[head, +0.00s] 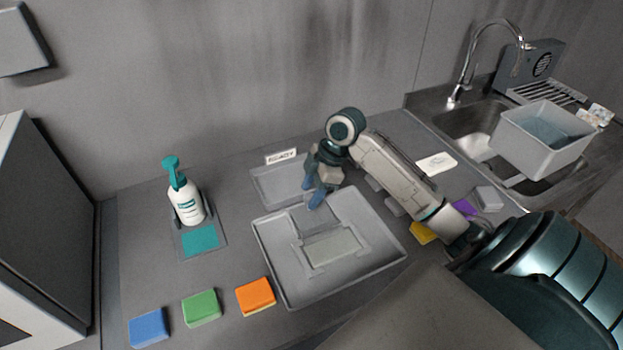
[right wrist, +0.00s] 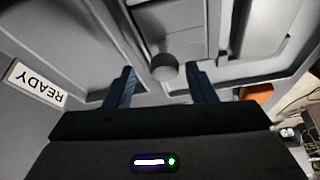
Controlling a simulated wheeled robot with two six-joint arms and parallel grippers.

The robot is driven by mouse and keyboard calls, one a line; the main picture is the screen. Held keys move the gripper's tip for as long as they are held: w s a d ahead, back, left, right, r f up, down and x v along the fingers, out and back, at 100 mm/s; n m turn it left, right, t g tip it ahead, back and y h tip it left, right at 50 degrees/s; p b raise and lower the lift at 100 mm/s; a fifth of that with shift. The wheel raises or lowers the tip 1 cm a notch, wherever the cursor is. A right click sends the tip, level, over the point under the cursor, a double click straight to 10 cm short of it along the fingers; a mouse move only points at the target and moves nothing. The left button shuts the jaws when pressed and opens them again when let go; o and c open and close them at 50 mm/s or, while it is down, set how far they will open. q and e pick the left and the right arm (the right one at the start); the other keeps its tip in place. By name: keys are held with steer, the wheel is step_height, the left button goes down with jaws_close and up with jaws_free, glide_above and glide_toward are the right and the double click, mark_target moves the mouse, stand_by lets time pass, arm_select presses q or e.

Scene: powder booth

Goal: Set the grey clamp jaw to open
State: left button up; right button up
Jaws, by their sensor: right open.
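The grey clamp jaw (head: 318,217) appears as a flat grey plate at the back of the large grey tray (head: 382,222), beside a pale flat block (head: 333,248) in a grey frame. In the right wrist view a round grey knob (right wrist: 165,69) sits between my fingertips, seemingly on the jaw. My right gripper (head: 313,197) is over the tray's back edge, fingers pointing down; the right wrist view also shows it (right wrist: 164,84). It is open, with space on both sides of the knob. Whether a finger touches the jaw cannot be told. My left gripper is not in view.
Behind is a shallow grey tray (head: 268,186) with a READY label (head: 282,156). A pump bottle (head: 187,202) stands left. Blue (head: 149,327), green (head: 201,307) and orange (head: 255,296) sponges lie in front. A sink with a grey bin (head: 545,150) is at right.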

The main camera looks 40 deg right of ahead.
steer(key=shift+s+d+r, duration=0.1)
steer(key=shift+d+r, duration=0.05)
steer(key=shift+r, duration=0.15)
steer(key=b+v, duration=0.2)
steer(key=v, duration=0.8)
steer(key=shift+r, duration=0.15)
